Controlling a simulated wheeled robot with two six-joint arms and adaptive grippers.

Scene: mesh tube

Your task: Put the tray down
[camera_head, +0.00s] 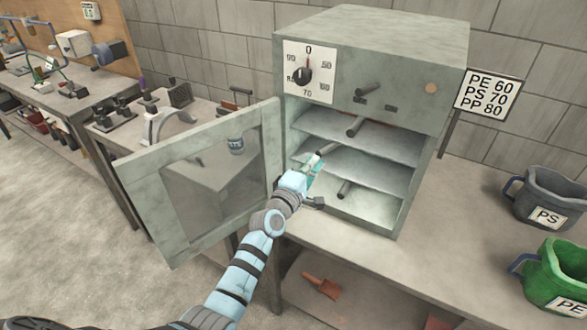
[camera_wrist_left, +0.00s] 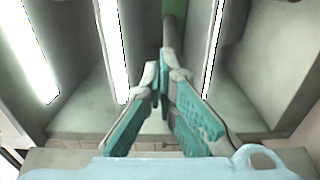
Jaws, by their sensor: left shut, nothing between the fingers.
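A grey oven (camera_head: 380,55) stands on the bench with its door (camera_head: 205,185) swung open to the left. Inside are pale shelf-like trays; the upper tray (camera_head: 380,143) and middle tray (camera_head: 372,172) show their surfaces. My left gripper (camera_head: 314,168) is at the oven's opening, shut and empty. In the left wrist view, its teal-padded fingers (camera_wrist_left: 162,78) meet just short of a dark handle (camera_wrist_left: 168,36). My right gripper is out of view.
A sign (camera_head: 487,95) reads PE 60, PS 70, PP 80. A dark PS jug (camera_head: 548,198) and a green PE jug (camera_head: 556,278) stand on the bench (camera_head: 440,250) at right. The bench in front of the oven is clear. The open door borders my arm's left side.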

